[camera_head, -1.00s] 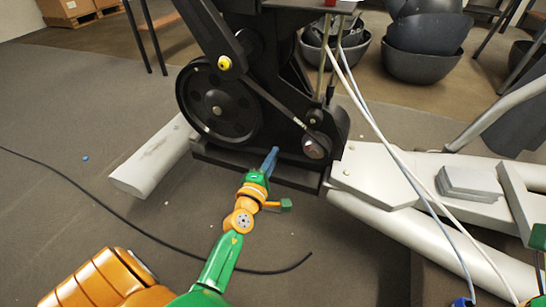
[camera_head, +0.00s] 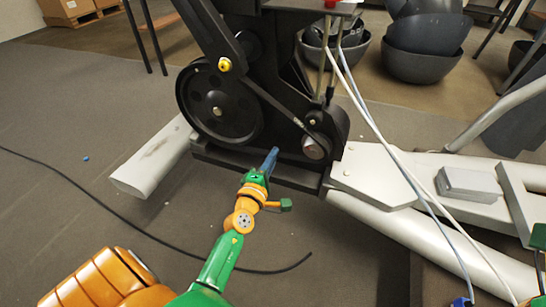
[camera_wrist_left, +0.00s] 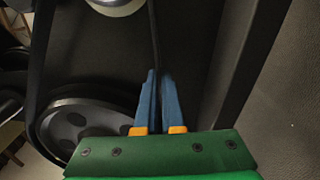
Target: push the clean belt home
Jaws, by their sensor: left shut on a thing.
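The black elliptical machine has a large black pulley (camera_head: 217,104) at left and a small metal-centred pulley (camera_head: 315,147) at lower right. A dark belt (camera_head: 280,107) runs between them, and its upper strand shows in the wrist view (camera_wrist_left: 44,60). My left gripper (camera_head: 270,161) reaches up from below to the space under and between the pulleys. In the wrist view its blue fingers (camera_wrist_left: 160,95) are close together on a thin dark strand of the belt (camera_wrist_left: 154,40). The fingers hide the gripped part.
The machine's pale foot (camera_head: 155,160) lies at left and its pale rail (camera_head: 395,180) at right. White and blue cables (camera_head: 385,135) hang in front of the rail. A black cable (camera_head: 110,208) lies on the floor. Dark bowls (camera_head: 428,48) stand behind.

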